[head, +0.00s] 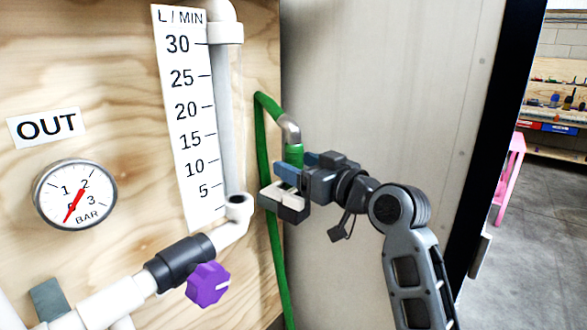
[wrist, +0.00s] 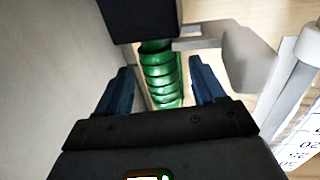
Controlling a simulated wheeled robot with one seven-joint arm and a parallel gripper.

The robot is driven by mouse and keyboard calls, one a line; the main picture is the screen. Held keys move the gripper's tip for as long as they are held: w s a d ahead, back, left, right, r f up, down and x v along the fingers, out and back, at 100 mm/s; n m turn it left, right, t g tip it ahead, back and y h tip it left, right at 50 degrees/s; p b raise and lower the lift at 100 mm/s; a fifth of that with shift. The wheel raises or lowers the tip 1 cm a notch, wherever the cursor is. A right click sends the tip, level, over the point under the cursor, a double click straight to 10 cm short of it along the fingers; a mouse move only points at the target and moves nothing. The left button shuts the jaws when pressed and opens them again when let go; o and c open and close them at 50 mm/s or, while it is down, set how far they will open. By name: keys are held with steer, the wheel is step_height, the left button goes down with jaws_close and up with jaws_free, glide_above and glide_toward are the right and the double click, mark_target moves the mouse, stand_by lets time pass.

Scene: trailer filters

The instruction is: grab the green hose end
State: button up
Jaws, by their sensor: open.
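The green hose end (head: 295,152) hangs at the right edge of the plywood panel, below a grey metal elbow (head: 291,130). In the wrist view the ribbed green hose end (wrist: 160,76) stands between my two blue fingers, with a gap visible on both sides. My gripper (head: 293,163) is open around it, coming in from the right; its fingers also show in the wrist view (wrist: 162,82). A black and white block (head: 284,204) sits just under the hose end. The lower part of the hose end is hidden behind my fingers in the head view.
The green hose (head: 262,130) runs down the panel edge behind the block. A flow scale (head: 186,110), clear tube, pressure gauge (head: 75,194) and purple valve knob (head: 208,284) are left. A pale wall (head: 400,80) stands close behind my arm.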

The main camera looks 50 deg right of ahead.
mark_target(288, 160)
steer(key=w, duration=0.3)
steer(key=shift+w+d+p, duration=0.15)
steer(key=shift+w+p, duration=0.1)
steer(key=shift+p, duration=0.05)
steer(key=c, duration=1.1)
steer(key=shift+r, duration=0.1)
steer(key=shift+c, duration=0.2)
